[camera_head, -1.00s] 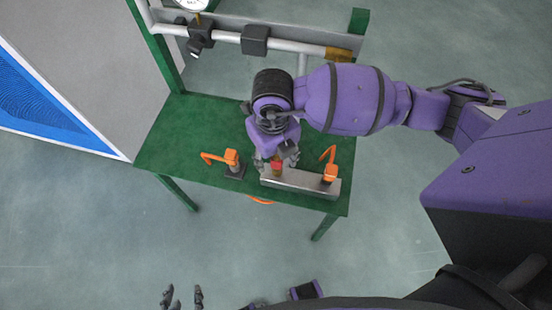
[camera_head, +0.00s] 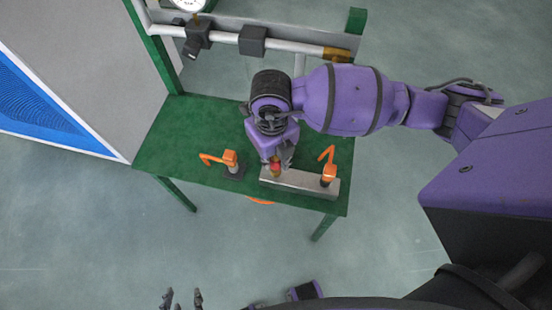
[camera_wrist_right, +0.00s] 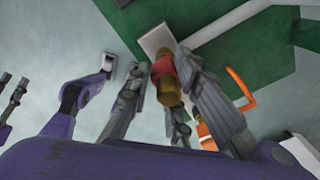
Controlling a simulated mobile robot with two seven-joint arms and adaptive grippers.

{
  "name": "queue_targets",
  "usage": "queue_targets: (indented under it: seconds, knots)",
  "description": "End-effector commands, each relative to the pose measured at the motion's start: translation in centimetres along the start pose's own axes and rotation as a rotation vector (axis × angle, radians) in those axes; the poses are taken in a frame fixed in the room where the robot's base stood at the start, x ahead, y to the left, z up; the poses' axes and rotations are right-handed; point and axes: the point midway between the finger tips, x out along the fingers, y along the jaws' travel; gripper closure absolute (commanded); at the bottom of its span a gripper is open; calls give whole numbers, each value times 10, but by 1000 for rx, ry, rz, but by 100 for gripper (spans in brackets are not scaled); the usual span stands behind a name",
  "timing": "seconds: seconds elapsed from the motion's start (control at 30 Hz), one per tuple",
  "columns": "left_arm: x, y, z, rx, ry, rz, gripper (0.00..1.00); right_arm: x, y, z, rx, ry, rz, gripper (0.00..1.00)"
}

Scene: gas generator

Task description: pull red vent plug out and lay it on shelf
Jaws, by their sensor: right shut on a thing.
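The red vent plug (camera_head: 275,168) has a red collar and a brass body. It shows at the left end of the grey metal block (camera_head: 300,182) on the green shelf (camera_head: 185,130). My right gripper (camera_head: 279,163) points down from above and is shut on the plug. In the right wrist view the plug (camera_wrist_right: 166,80) sits between the fingers, in front of the grey block (camera_wrist_right: 158,38). I cannot tell whether the plug is still seated. My left gripper (camera_head: 182,299) is open and empty at the bottom edge, away from the shelf.
An orange-handled valve (camera_head: 230,160) stands left of the block, and another orange handle (camera_head: 328,172) is at its right end. A pipe (camera_head: 290,46) with black fittings runs behind the shelf. The left part of the shelf is bare. A grey panel stands at the left.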

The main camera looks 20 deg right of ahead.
Motion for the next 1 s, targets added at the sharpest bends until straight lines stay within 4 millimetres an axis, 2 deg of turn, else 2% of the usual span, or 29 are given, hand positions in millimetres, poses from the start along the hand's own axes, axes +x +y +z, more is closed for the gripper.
queue_targets:
  seconds: [1.0]
  knots:
    - [-10, -1, -27, 1, 34, -1, 60, -27, 2, 0, -2, -1, 4, 100]
